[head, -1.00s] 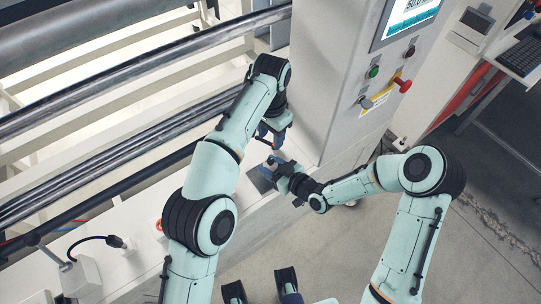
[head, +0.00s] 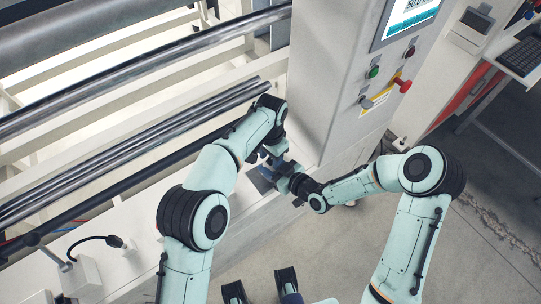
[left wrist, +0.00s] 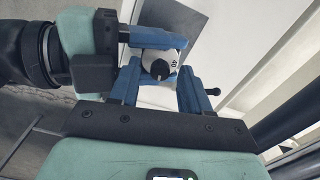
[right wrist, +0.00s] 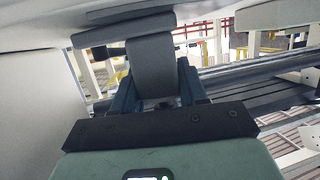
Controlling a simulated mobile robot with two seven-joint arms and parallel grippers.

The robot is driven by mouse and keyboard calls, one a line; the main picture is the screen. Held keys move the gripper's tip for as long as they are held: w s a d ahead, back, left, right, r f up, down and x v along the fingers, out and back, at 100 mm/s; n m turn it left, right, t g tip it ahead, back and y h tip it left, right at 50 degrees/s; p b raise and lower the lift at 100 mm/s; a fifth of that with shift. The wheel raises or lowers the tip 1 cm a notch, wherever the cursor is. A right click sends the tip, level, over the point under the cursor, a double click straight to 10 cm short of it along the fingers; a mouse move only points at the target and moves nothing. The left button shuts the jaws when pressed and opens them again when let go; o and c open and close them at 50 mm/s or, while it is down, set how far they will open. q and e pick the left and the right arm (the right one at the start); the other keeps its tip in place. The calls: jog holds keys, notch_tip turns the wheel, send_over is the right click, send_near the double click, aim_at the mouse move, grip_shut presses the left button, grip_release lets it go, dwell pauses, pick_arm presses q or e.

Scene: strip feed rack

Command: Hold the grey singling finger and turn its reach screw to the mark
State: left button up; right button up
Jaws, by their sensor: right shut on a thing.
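The grey singling finger (right wrist: 152,68) stands between the blue jaws of my right gripper (right wrist: 157,85), which is shut on it in the right wrist view. In the left wrist view, a white round dial (left wrist: 172,57) with dark marks carries a black knob (left wrist: 158,70), which appears to be the reach screw. My left gripper (left wrist: 160,78) is open, with one blue jaw on each side of the knob and a gap showing. The dial's mark alignment is too small to read. In the head view, the left gripper (head: 272,155) is right above the right gripper (head: 280,168); the arms hide the finger.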

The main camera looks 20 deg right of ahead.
pick_arm(q)
grip_shut()
pick_arm(e)
jog(key=shift+s+f, duration=0.1)
jog(key=shift+f, duration=0.15)
pick_arm(q)
jog(key=shift+n, duration=0.3)
pick_arm(e)
jog(key=shift+d, duration=0.1)
pick_arm(q)
jog(key=n, duration=1.2)
jog(key=shift+n, duration=2.7)
